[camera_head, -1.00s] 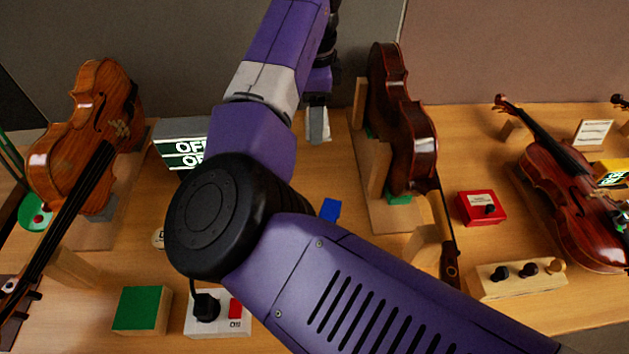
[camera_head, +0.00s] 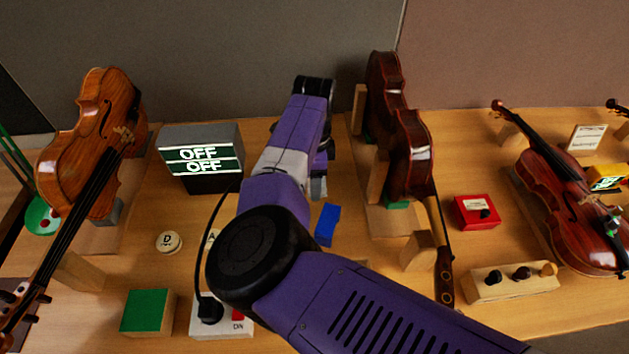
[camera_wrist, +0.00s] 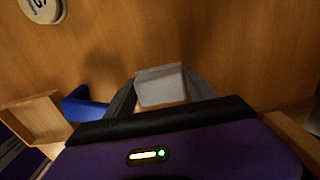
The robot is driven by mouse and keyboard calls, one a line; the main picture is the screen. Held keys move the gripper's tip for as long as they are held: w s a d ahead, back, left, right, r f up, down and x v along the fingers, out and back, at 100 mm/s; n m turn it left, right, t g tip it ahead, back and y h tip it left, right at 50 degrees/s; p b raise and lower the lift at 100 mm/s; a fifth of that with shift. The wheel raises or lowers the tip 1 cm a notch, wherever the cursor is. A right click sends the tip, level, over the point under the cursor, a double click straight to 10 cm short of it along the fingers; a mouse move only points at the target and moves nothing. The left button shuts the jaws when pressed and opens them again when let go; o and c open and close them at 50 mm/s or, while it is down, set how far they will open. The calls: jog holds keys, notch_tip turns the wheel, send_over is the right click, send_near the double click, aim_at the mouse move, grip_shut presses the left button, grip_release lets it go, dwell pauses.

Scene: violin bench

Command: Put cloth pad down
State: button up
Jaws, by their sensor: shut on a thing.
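The cloth pad (camera_wrist: 160,90) is a pale grey, roughly square piece in the wrist view. My gripper (camera_wrist: 161,99) is shut on it, with one dark finger on each side. The pad appears to be held above the bare wooden bench top (camera_wrist: 225,45); a soft shadow lies to its left. The exact gap under it cannot be told. In the head view my arm hides most of the gripper and I cannot make out the pad clearly.
A blue block (camera_head: 327,225) lies near my gripper; a wooden tray (camera_wrist: 40,118) is beside it in the wrist view. An OFF display (camera_head: 200,150) stands left. A dark violin (camera_head: 410,160) on a stand is close right. A round D disc (camera_head: 168,242) lies left.

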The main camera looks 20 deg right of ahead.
jog(key=shift+f, duration=0.8)
jog(key=shift+f, duration=0.1)
jog(key=shift+f, duration=0.25)
jog(key=o, duration=1.6)
jog(key=shift+r, duration=0.1)
jog(key=r, duration=0.2)
jog(key=r+b, duration=0.1)
jog(key=r, duration=0.1)
jog(key=d+r+b, duration=0.1)
jog(key=r, duration=0.1)
jog(key=shift+r, duration=1)
jog(key=shift+a, duration=0.1)
